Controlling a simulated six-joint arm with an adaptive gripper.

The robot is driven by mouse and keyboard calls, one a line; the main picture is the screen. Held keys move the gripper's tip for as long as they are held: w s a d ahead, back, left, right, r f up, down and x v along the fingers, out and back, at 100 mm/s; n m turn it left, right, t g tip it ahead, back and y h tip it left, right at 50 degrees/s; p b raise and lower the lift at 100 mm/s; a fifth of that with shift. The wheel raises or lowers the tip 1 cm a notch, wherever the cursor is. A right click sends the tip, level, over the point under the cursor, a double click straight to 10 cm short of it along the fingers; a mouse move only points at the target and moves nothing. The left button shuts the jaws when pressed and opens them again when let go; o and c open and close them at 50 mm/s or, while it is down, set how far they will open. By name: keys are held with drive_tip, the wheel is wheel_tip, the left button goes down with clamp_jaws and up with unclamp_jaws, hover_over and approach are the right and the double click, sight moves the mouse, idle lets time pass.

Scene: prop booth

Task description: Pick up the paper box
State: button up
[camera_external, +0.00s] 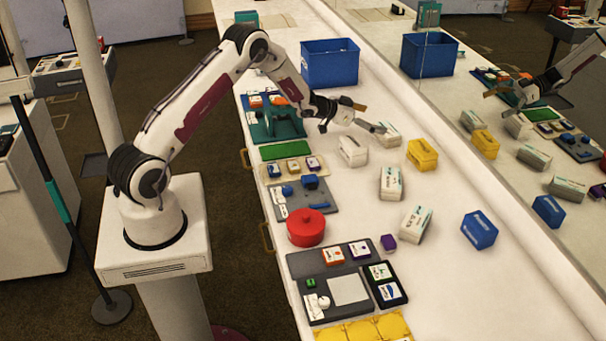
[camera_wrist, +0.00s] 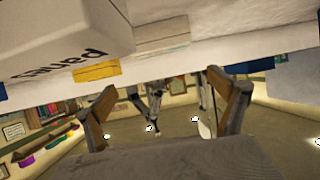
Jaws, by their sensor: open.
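Several white boxes lie on the white counter. One white box (camera_external: 352,150) lies just below and in front of my gripper (camera_external: 367,116). Others are a white box (camera_external: 390,134) to its right, a white box with teal print (camera_external: 391,183) and another (camera_external: 415,223) nearer the front. In the wrist view, which is upside down, a large white box (camera_wrist: 60,38) with dark lettering fills the upper left. The lettering is inverted and cut, and I cannot tell surely which box is the paper box. My gripper (camera_wrist: 162,80) is open and empty, its two fingers spread apart.
A yellow box (camera_external: 422,155) and a blue box (camera_external: 479,230) lie to the right. A blue bin (camera_external: 330,63) stands at the back. A red pot (camera_external: 306,227) and small trays line the left edge. A mirror wall (camera_external: 540,190) bounds the right side.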

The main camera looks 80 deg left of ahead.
sight(392, 128)
drive_tip(key=shift+a+f, duration=0.25)
drive_tip(key=shift+f, duration=0.6)
drive_tip(key=shift+x, duration=1.25)
drive_tip(key=shift+w, duration=0.15)
drive_tip(key=shift+f+x, duration=0.15)
drive_tip(key=shift+x, duration=0.65)
drive_tip(key=shift+f+x, duration=0.15)
drive_tip(key=shift+x, duration=0.65)
drive_tip(key=shift+w+a+f, duration=0.15)
drive_tip(key=shift+w, duration=0.2)
drive_tip(key=shift+w+a+f, duration=0.15)
drive_tip(key=shift+w, duration=0.2)
drive_tip(key=shift+c, duration=0.4)
